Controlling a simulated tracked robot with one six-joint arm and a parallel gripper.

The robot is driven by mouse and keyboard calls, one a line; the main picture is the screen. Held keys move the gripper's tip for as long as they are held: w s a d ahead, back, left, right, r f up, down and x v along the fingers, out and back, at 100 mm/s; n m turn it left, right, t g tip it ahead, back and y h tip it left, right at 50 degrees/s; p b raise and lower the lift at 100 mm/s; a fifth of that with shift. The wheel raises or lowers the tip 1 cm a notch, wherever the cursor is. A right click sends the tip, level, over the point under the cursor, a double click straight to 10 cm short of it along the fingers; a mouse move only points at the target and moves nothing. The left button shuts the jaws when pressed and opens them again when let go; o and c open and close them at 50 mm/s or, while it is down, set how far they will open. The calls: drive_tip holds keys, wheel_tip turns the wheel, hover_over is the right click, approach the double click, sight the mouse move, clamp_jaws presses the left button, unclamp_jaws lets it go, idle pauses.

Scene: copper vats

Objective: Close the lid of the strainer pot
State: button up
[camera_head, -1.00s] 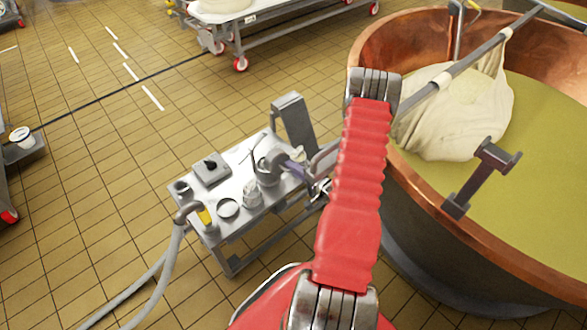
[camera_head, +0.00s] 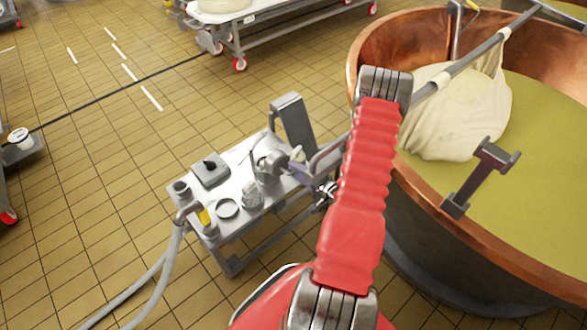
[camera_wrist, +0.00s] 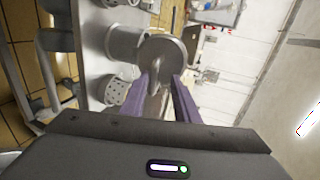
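The strainer pot (camera_head: 266,174) is a grey metal pot on the small table, and it also shows in the wrist view (camera_wrist: 122,42). Its round lid (camera_wrist: 165,52) stands raised, its face and protruding handle turned toward my gripper. My gripper (camera_wrist: 165,80) has two purple fingers, set apart, with the lid's handle between their tips, closer to the left finger. I cannot tell whether a finger touches it.
The small table (camera_head: 238,176) also carries a perforated metal cup (camera_wrist: 116,91), a grey box (camera_head: 210,170), a ring-shaped dish (camera_head: 227,208) and a hose with a yellow part (camera_head: 204,216). A large copper vat (camera_head: 425,194) stands close on the right. Tiled floor is free at the left.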

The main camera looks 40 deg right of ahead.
drive_tip(key=v, duration=1.1)
drive_tip(key=shift+s, duration=0.15)
idle(0.4)
